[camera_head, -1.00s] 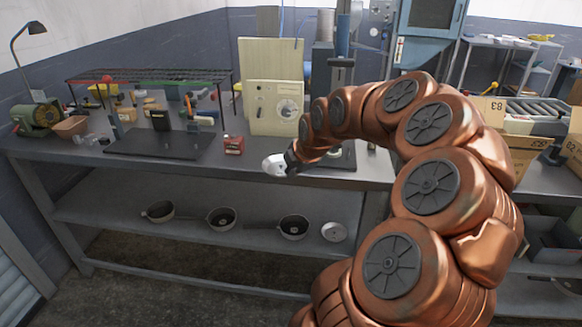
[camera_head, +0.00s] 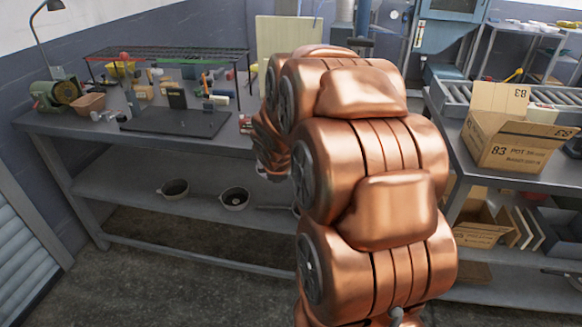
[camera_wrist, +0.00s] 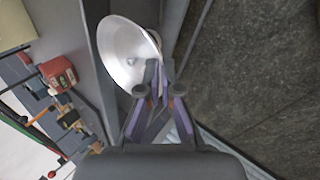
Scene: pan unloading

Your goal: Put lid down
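A silver round lid (camera_wrist: 120,50) shows in the wrist view, tilted, with its broad face toward the camera. My gripper (camera_wrist: 159,72) is closed at the lid's near right edge and holds it; the exact contact is partly hidden. In the head view my arm hides the gripper and the lid. Two dark pans, one on the left (camera_head: 174,188) and one to its right (camera_head: 235,198), stand on the lower shelf (camera_head: 140,190). A handle shows beside my arm; the rest of that shelf is hidden.
The workbench (camera_head: 75,125) above the shelf carries a black board (camera_head: 175,123), a wire rack (camera_head: 165,58) and tools. A red box (camera_wrist: 58,75) lies near the bench edge. A cardboard box (camera_head: 500,140) stands on the right bench. Floor is open in front.

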